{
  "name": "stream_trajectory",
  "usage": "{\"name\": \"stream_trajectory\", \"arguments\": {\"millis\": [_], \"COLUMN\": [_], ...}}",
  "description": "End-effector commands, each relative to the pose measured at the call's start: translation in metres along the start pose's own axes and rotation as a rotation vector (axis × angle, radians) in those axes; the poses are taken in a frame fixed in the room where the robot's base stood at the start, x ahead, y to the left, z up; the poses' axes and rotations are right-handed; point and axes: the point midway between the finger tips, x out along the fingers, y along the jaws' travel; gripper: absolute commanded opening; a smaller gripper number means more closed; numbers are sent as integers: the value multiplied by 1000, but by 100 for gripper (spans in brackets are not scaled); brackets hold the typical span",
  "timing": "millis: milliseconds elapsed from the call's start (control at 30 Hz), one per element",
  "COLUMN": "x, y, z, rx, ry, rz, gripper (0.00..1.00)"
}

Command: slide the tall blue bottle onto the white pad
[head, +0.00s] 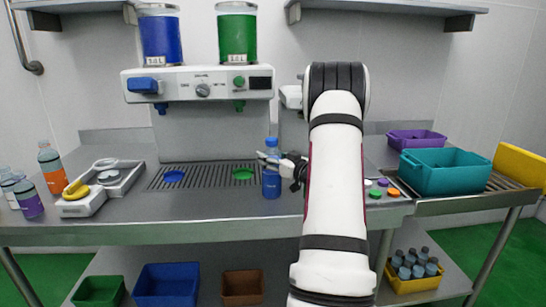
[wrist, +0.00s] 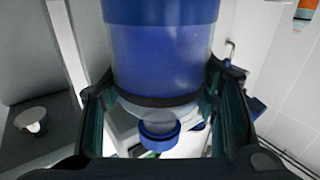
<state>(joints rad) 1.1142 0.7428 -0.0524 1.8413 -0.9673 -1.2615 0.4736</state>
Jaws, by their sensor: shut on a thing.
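The tall blue bottle (head: 272,185) stands upright on the steel counter, just right of the slotted drip tray. It has a blue cap, which shows large in the wrist view (wrist: 160,128). My gripper (head: 273,160) is shut around the bottle's upper part, coming from the right, with a finger on each side in the wrist view. A small white pad (head: 367,182) lies on the counter right of the bottle, close beside my forearm, which may hide part of it. The bottle is apart from the pad.
Purple (head: 383,182), green (head: 375,194) and orange (head: 393,193) discs lie by the white pad. The drip tray (head: 208,176) holds a blue and a green disc. A white scale-like tray (head: 100,195) and several bottles stand left. A teal crate (head: 440,177) stands right.

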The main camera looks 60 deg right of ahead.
Motion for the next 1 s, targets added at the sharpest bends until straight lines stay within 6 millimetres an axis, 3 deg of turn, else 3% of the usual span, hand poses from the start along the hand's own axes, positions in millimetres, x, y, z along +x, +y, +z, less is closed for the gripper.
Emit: {"name": "stream_trajectory", "arguments": {"millis": [300,800,833,933,1000], "x": [-3,-3,-3,-3,-3], "y": [-11,-12,-12,-12,-12], "z": [-2,-1,-1,0,0], "rx": [-1,-2,-2,-2,-1], "ry": [3,3,3,2,2], "rz": [0,0,0,0,0], "gripper": [5,5,57,78,78]}}
